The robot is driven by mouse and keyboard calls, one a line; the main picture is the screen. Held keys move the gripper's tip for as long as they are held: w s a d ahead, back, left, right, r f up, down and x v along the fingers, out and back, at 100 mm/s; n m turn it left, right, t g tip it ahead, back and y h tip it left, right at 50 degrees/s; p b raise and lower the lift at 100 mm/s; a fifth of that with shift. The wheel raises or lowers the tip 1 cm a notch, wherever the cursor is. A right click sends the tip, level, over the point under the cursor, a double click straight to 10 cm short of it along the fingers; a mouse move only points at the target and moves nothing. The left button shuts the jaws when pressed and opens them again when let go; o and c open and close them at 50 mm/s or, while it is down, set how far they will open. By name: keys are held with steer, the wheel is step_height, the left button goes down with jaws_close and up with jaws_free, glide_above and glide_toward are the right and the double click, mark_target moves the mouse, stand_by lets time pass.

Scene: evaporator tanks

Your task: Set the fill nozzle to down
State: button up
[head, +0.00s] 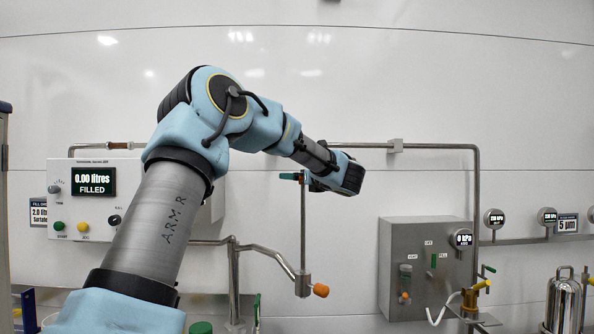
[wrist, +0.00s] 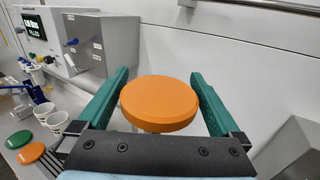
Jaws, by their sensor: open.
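No part is labelled as the fill nozzle, so I cannot tell for certain which one it is. In the head view, a thin upright steel rod (head: 303,225) rises from a pipe joint with an orange knob (head: 320,290). My gripper (head: 291,177) is at the top of this rod, with a green finger showing at its left. In the wrist view my gripper (wrist: 160,76) is open. Its two green fingers stand on either side of a round orange disc (wrist: 160,103). The disc's underside is mostly hidden, and I cannot tell whether a finger touches it.
The control panel (head: 126,210) at left has a display reading 0.00 litres, FILLED. A grey valve box (head: 405,240) stands to the right. White cups (wrist: 57,121) and orange and green discs (wrist: 31,153) lie at lower left in the wrist view.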

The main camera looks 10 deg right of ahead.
steer(key=shift+w+a, duration=0.2)
steer(key=shift+w, duration=0.35)
jaws_close()
stand_by(0.5)
